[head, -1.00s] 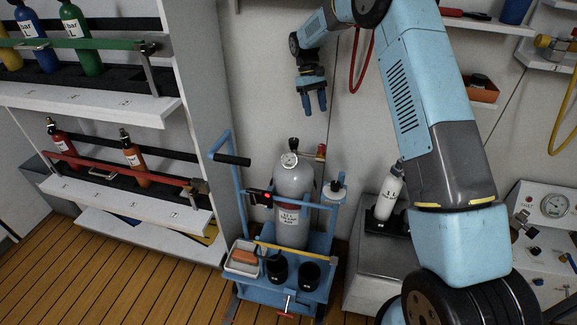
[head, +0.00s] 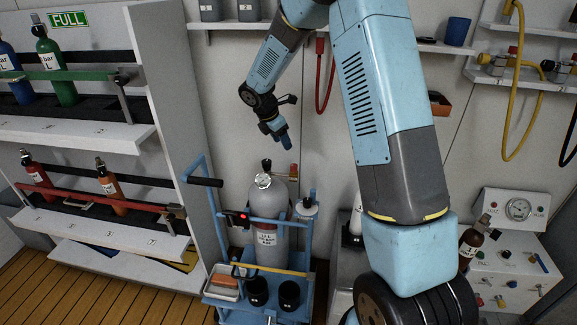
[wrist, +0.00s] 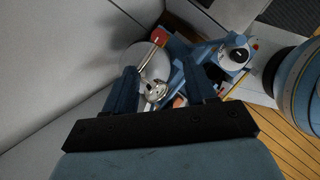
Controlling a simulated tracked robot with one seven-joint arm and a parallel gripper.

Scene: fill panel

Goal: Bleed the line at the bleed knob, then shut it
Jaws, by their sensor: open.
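A grey cylinder (head: 268,215) stands upright on a blue cart, with a gauge (head: 262,181) and a black knob (head: 266,163) at its top. A red-ended fitting (head: 293,171) sticks out to the right of its neck. I cannot tell which knob is the bleed knob. My gripper (head: 284,143) is open and empty, above and slightly right of the cylinder's valve, apart from it. In the wrist view, my gripper (wrist: 160,75) has its fingers spread, with the silver valve parts (wrist: 153,91) showing between them and the red end (wrist: 159,36) beyond.
A bottle rack (head: 75,130) stands at the left. The cart's handle (head: 205,181) rises left of the cylinder. A fill panel (head: 505,262) with a gauge and several small knobs is at the right. Shelves with hoses hang on the back wall.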

